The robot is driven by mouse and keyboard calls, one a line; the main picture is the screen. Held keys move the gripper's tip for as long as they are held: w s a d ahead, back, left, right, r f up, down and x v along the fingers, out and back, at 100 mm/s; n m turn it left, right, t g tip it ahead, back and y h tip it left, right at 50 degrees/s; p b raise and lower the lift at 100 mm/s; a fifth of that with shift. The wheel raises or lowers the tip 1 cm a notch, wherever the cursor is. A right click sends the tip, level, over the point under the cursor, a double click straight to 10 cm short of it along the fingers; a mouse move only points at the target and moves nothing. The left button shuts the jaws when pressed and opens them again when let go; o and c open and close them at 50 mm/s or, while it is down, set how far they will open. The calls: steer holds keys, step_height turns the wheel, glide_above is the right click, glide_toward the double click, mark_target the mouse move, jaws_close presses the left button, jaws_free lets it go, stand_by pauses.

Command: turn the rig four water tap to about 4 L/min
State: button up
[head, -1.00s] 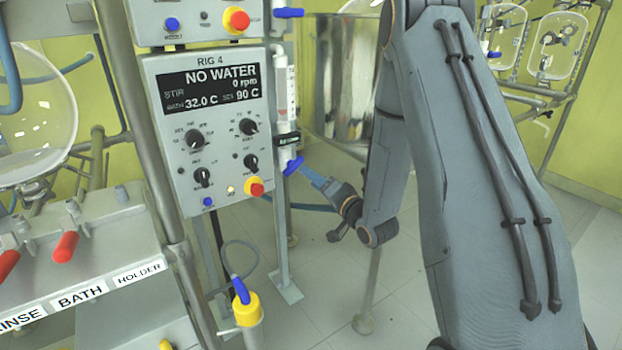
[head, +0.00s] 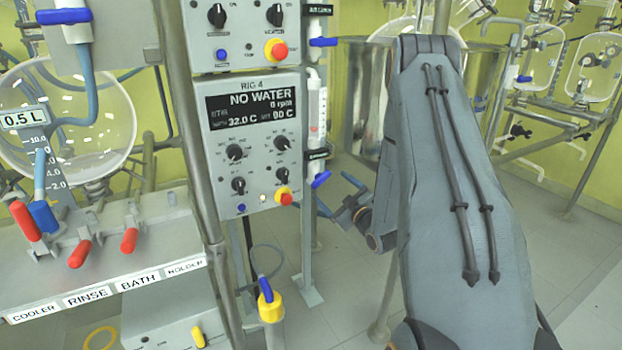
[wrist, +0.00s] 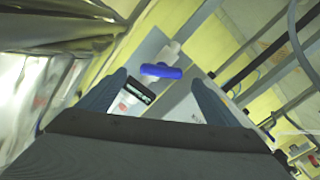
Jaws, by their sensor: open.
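The rig four water tap has a blue handle (head: 321,179), tilted up to the right, under a clear flow tube (head: 317,108). The tube's reading is too small to make out. The rig 4 panel (head: 254,143) beside it shows NO WATER and 0 rpm. My gripper (head: 345,198) is open and empty, just right of the handle with a small gap. In the wrist view, the blue handle (wrist: 162,71) appears between my two fingertips, slightly ahead of them and apart from both.
Another blue-handled tap (head: 323,42) is above on the same pipe. A metal post (head: 188,140) stands left of the panel. A steel vessel (head: 357,90) is behind my arm. A bench with red-handled valves (head: 80,253) is at left.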

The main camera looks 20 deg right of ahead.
mark_target(323, 181)
steer(key=w, duration=0.7)
steer(key=shift+w+a, duration=0.3)
steer(key=shift+a, duration=0.05)
